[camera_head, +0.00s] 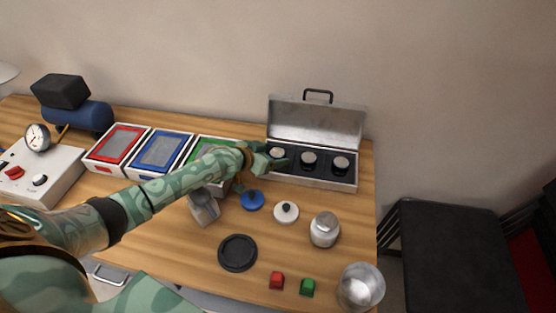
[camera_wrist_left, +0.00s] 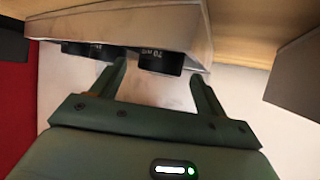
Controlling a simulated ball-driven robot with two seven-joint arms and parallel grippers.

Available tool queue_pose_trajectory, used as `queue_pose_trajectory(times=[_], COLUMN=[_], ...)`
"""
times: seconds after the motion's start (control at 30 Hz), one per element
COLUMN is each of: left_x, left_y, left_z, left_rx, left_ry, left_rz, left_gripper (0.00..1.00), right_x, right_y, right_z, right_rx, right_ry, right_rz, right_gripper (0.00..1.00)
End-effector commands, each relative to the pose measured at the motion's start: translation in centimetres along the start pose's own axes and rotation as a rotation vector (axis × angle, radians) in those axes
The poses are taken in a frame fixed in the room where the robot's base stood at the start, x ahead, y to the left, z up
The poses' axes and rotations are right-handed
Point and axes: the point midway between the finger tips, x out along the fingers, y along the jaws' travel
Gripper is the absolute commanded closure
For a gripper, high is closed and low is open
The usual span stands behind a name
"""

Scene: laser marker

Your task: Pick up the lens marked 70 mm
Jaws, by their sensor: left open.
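An open metal case (camera_head: 312,182) at the back right of the table holds three dark lenses with pale tops: a left one (camera_head: 277,153), a middle one (camera_head: 308,159) and a right one (camera_head: 340,163). My left gripper (camera_head: 266,157) is open at the left lens. In the left wrist view, my left gripper (camera_wrist_left: 160,82) has its fingers apart, with a black lens (camera_wrist_left: 160,62) just beyond the gap between them. Another lens (camera_wrist_left: 82,49) is partly hidden by the case edge. My right gripper is not in view.
In front of the case are a blue knobbed disc (camera_head: 252,200), a white knobbed disc (camera_head: 286,212), a metal jar (camera_head: 324,230) and a black round pad (camera_head: 238,253). Red (camera_head: 119,146) and blue (camera_head: 161,153) framed trays stand left. The raised case lid (camera_head: 316,122) is behind the lenses.

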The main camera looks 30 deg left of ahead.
Motion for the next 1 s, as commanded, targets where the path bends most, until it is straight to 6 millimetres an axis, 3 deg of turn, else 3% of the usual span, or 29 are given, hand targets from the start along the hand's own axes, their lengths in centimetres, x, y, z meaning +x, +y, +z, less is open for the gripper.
queue_pose_trajectory(times=[0.27,0.47,0.5,0.8,1.0], left_x=[0.6,0.6,0.6,0.5,-0.7], left_y=[0.0,0.0,0.0,0.0,0.0], left_z=[-0.1,-0.1,-0.1,-0.3,-2.5], left_rx=[0.0,0.0,0.0,0.0,0.001], left_ry=[0.0,0.0,0.0,0.001,0.004], left_rz=[0.001,0.001,0.001,0.001,0.001], left_gripper=[0.26,0.76,0.78,0.78,0.78], right_x=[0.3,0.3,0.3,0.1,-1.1], right_y=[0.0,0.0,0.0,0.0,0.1], right_z=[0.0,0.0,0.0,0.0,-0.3], right_rx=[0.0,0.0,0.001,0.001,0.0], right_ry=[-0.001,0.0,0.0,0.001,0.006], right_rz=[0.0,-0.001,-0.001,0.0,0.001], right_gripper=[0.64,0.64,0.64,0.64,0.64])
